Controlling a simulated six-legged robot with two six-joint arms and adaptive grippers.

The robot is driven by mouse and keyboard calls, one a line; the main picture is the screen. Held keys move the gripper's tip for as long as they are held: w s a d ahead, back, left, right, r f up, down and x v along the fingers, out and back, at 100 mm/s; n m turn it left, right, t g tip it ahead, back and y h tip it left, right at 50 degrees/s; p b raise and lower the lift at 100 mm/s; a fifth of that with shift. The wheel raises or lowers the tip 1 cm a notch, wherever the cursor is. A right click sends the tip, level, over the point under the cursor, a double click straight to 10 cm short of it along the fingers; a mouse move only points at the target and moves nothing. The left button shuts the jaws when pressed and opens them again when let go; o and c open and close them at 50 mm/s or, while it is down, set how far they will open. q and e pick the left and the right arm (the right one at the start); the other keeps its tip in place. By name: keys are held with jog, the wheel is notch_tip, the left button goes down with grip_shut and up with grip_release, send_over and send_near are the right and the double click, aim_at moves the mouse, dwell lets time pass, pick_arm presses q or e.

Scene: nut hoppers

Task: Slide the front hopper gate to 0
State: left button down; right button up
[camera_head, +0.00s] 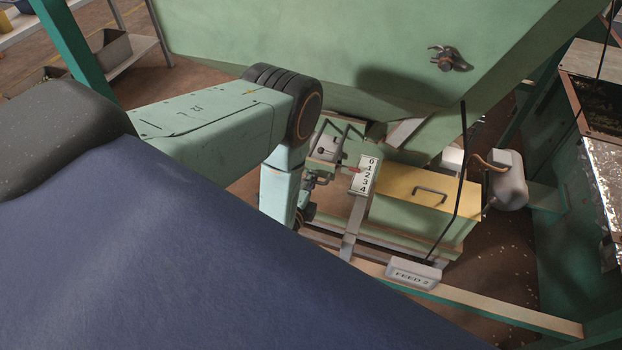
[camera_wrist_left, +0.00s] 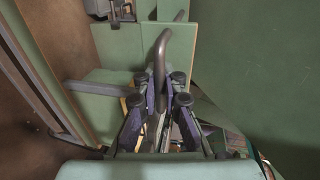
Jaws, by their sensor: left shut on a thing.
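The front hopper (camera_head: 340,40) is a large green sheet-metal bin. Below it is a white number plate (camera_head: 364,176) reading 0 to 4, with 0 at the far end. A small red pointer (camera_head: 353,169) stands beside the plate's upper part, around 0 to 1; I cannot read it exactly. My left gripper (camera_head: 318,180) is beside the plate, under the hopper, partly hidden by my arm. In the left wrist view my left gripper (camera_wrist_left: 160,90) is shut on a curved dark metal gate handle (camera_wrist_left: 162,45). My right gripper is not in view.
A yellow-topped box (camera_head: 400,187) with its own handle stands right of the plate. A "FEED 2" sign (camera_head: 413,275) and a thin black rod are in front of it. A grey motor (camera_head: 508,180) is further right. A green rail (camera_head: 480,310) runs along the front.

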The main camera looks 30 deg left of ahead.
aim_at(316, 168)
pick_arm(q)
jog(key=x, duration=0.2)
jog(key=r+b+x, duration=0.1)
jog(key=x, duration=0.2)
jog(key=shift+w+a+b, duration=0.1)
jog(key=shift+w+b, duration=0.15)
jog(key=shift+b, duration=0.05)
jog(key=c, duration=1.5)
grip_release()
jog(key=shift+s, duration=0.1)
jog(key=v, duration=1.2)
jog(key=shift+r, duration=0.1)
